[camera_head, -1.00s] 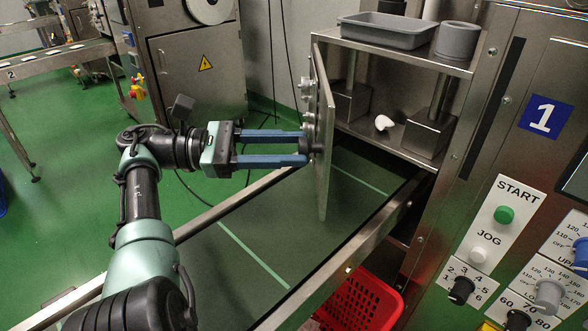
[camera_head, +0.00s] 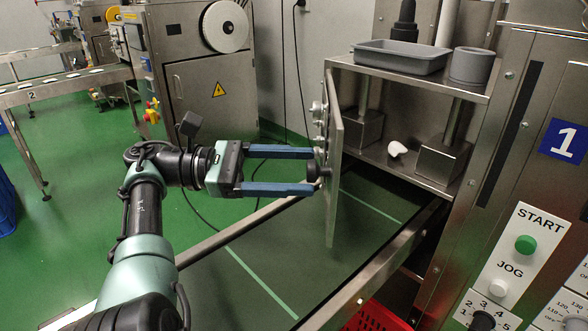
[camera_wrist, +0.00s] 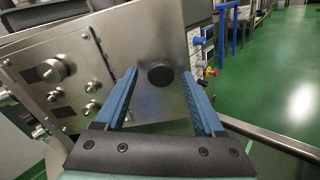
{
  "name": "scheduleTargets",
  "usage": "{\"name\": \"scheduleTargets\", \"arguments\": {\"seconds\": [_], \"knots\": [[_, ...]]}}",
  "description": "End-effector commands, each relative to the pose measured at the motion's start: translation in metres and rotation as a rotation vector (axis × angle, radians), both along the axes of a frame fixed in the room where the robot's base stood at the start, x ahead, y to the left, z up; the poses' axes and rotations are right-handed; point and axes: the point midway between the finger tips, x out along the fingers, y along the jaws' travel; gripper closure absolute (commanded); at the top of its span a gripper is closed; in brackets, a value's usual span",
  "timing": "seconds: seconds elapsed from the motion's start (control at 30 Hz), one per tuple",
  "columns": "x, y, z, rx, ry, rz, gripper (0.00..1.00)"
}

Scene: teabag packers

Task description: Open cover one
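Cover one is a flat metal door (camera_head: 335,150) on the machine marked 1. It stands swung out from the machine, seen nearly edge-on, with the compartment behind it in view. A round black knob (camera_head: 315,171) sticks out of its outer face; it also shows in the wrist view (camera_wrist: 160,75). My gripper (camera_head: 312,172) has two long blue fingers. They are spread apart with the knob level between their tips, and gaps show on both sides in the wrist view (camera_wrist: 163,84). The gripper is open and holds nothing.
Inside the machine, a small white piece (camera_head: 397,149) lies on the lower shelf. A grey tray (camera_head: 400,60) and a grey cup (camera_head: 471,67) stand on top. A metal rail (camera_head: 225,240) runs below my arm. A red basket (camera_head: 375,318) sits beneath. Green floor lies left.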

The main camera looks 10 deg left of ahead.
Motion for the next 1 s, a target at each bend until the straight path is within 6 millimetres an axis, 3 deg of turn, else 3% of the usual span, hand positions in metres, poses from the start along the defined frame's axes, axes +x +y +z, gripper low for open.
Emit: {"name": "scheduleTargets", "arguments": {"seconds": [0.27,0.7,1.0], "knots": [[0.0,-0.001,0.005,0.0,0.001,-0.003,0.3],[0.0,0.0,0.08,0.001,-0.002,-0.002,0.3],[0.0,0.0,0.1,-0.001,0.0,-0.001,0.3]]}}
